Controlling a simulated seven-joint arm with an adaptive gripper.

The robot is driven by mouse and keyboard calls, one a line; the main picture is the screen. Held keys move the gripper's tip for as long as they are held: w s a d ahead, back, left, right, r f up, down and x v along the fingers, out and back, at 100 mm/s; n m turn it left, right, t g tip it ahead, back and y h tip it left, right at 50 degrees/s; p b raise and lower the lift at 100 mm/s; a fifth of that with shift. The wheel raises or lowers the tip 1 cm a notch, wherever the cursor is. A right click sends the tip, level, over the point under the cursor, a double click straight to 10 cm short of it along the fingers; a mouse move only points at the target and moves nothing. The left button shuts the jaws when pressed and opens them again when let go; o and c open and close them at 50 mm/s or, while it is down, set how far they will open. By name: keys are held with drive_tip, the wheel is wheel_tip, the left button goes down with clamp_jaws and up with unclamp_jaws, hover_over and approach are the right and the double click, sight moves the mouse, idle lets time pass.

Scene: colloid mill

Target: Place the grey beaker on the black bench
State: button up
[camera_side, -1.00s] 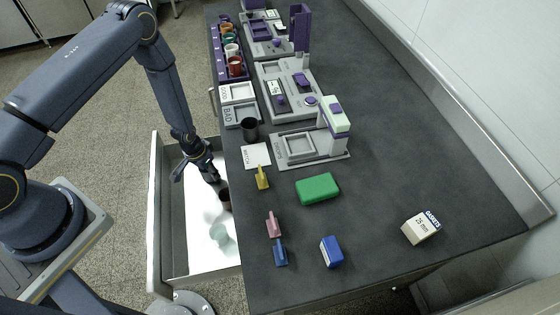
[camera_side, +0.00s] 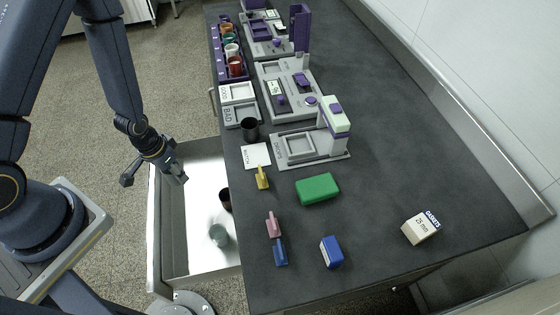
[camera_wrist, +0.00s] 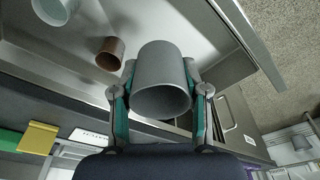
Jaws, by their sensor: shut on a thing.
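The grey beaker (camera_wrist: 161,72) is between the two fingers of my gripper (camera_wrist: 161,105) in the wrist view, with its open mouth turned toward the camera. My gripper is shut on it. In the side view my gripper (camera_side: 172,168) is over the far left corner of the open drawer, left of the bench, and the beaker is hard to make out there. The black bench (camera_side: 390,150) fills the middle and right of the side view.
The open drawer (camera_side: 195,262) holds a dark brownish beaker (camera_side: 225,198) and a pale greenish vessel (camera_side: 218,235). On the bench stand a black cup (camera_side: 250,130), a scale (camera_side: 300,147), a green block (camera_side: 317,188) and several small items. The bench's right side is largely clear.

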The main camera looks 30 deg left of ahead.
drive_tip(key=w+d+r+n, duration=0.1)
drive_tip(key=w+d+r, duration=0.1)
drive_tip(key=w+r, duration=0.55)
drive_tip(key=w+d+r, duration=0.2)
drive_tip(key=w+r, duration=0.2)
drive_tip(key=r, duration=0.7)
drive_tip(key=d+f+m, duration=0.1)
drive_tip(key=d, duration=1.9)
drive_tip(key=s+d+f+m, duration=0.1)
drive_tip(key=s+d+m, duration=0.1)
drive_tip(key=s+d, duration=0.4)
drive_tip(key=s+d+f+m, duration=0.1)
drive_tip(key=s+d+m, duration=0.15)
drive_tip(key=d, duration=0.65)
hover_over(367, 226)
drive_tip(key=s, duration=0.1)
drive_tip(key=shift+n+h, duration=0.3)
drive_tip(key=shift+n, duration=0.05)
drive_tip(key=f, duration=0.8)
drive_tip(key=shift+a+f, duration=0.4)
drive_tip(key=shift+w+d+f, duration=0.2)
drive_tip(key=shift+f, duration=0.15)
drive_tip(key=shift+w+d+f, duration=0.15)
drive_tip(key=shift+f, duration=1.5)
